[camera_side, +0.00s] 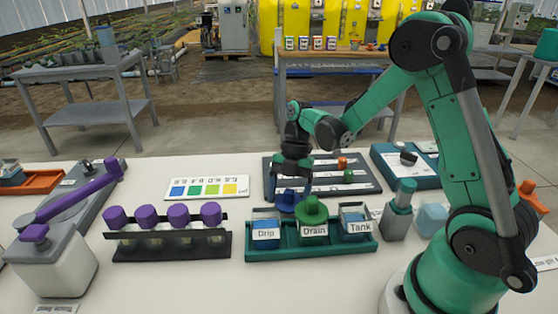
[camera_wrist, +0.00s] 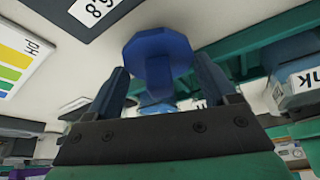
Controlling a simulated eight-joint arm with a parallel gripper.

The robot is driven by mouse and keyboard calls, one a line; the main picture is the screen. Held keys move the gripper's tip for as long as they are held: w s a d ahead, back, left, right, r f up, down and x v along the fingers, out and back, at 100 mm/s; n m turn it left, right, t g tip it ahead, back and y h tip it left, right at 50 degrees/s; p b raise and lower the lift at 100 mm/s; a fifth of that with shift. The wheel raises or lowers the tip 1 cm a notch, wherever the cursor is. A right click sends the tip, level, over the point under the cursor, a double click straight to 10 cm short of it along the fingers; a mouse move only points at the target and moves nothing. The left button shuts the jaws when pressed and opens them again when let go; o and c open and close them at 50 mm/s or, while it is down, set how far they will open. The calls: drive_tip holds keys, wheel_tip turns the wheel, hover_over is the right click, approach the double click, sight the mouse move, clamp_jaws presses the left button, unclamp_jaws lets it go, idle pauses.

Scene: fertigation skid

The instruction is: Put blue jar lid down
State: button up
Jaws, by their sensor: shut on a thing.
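The blue jar lid (camera_wrist: 157,50) is a faceted disc with a narrower stem, held between the fingers of my gripper (camera_wrist: 162,88) in the wrist view. In the side view my gripper (camera_side: 289,186) points down, and the blue lid (camera_side: 287,203) shows below it, just above the back of the Drip container (camera_side: 266,234). Whether the lid touches the container cannot be told. The Drip container stands at the left end of a green tray (camera_side: 313,256). The Drain container (camera_side: 313,231), with a green knobbed lid, is in the middle, and the Tank container (camera_side: 356,226) at the right.
Several purple-capped vials (camera_side: 162,232) stand in a black rack left of the tray. A colour chart (camera_side: 207,188) and a dark board (camera_side: 345,184) lie behind. A grey-green bottle (camera_side: 400,212) stands close right of the tray. White table is clear in front.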

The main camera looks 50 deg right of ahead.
drive_tip(key=shift+f, duration=0.75)
drive_tip(key=shift+f, duration=0.15)
drive_tip(key=o, duration=1.1)
drive_tip(key=v, duration=1.2)
wheel_tip(320, 180, up, 3)
drive_tip(key=m+t+h, duration=0.2)
drive_tip(key=m+t, duration=0.1)
drive_tip(key=m, duration=0.6)
hover_over(291, 193)
drive_tip(key=s+a+m+t, duration=0.1)
drive_tip(key=m+t, duration=0.1)
drive_tip(key=m, duration=0.2)
drive_tip(key=s+a+m+t+h, duration=0.1)
drive_tip(key=a+m+t, duration=0.1)
drive_tip(key=m, duration=0.3)
drive_tip(key=s+a+f+m+t+h, duration=0.1)
drive_tip(key=m, duration=0.3)
drive_tip(key=shift+s+a+t, duration=0.25)
drive_tip(key=shift+s+t, duration=0.15)
